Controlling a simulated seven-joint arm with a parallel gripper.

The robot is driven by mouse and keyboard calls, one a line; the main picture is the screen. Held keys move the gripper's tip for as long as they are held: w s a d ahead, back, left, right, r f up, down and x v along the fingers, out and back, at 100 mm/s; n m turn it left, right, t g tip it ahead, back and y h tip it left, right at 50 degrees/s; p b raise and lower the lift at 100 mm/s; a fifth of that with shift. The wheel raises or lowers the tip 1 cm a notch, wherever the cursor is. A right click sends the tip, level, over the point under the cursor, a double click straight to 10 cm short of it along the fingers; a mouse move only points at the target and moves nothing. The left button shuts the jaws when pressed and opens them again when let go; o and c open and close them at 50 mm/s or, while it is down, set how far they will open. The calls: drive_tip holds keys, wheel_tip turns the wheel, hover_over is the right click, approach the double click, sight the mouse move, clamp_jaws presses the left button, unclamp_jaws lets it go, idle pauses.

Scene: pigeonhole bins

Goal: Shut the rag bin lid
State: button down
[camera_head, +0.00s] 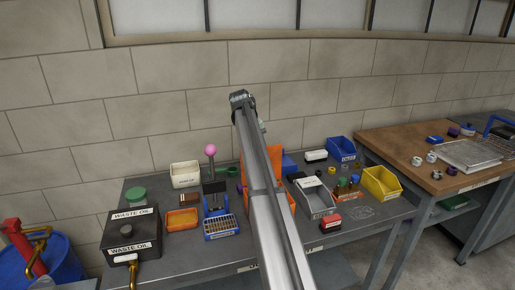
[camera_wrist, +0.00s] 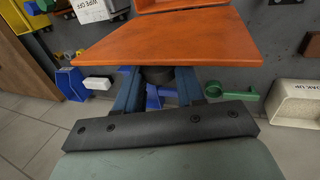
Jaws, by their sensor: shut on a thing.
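A flat orange panel (camera_head: 277,160), which looks like the rag bin's lid, shows behind my arm in the head view. It fills the upper middle of the wrist view (camera_wrist: 165,40), with a second orange part beyond it. No label on it is readable. My gripper (camera_wrist: 158,76) is at the panel's near edge, its two bluish fingers closed around a dark round part that looks like a knob. My arm hides the gripper and most of the orange bin in the head view. The lid's exact angle is hard to tell.
Left of my arm are a black WASTE OIL box (camera_head: 118,235), an orange tray (camera_head: 182,220), a pink-topped stand (camera_head: 210,150) and a white bin (camera_head: 186,174). Right are a grey bin (camera_head: 315,200), a blue bin (camera_head: 341,150) and a yellow bin (camera_head: 381,184).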

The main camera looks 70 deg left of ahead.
drive_tip(key=shift+d+y, duration=0.4)
drive_tip(key=shift+d, duration=0.3)
drive_tip(key=d+f+m+y, duration=0.1)
drive_tip(key=d+f+y, duration=0.4)
drive_tip(key=d, duration=0.3)
drive_tip(key=d+f+m+t+y, duration=0.1)
drive_tip(key=d+f+y, duration=0.5)
drive_tip(key=d+y, duration=0.1)
drive_tip(key=shift+d+m, duration=0.3)
drive_tip(key=shift+d, duration=0.45)
drive_tip(key=c, duration=0.7)
unclamp_jaws()
drive_tip(key=shift+r+y, duration=0.15)
drive_tip(key=shift+y, duration=0.15)
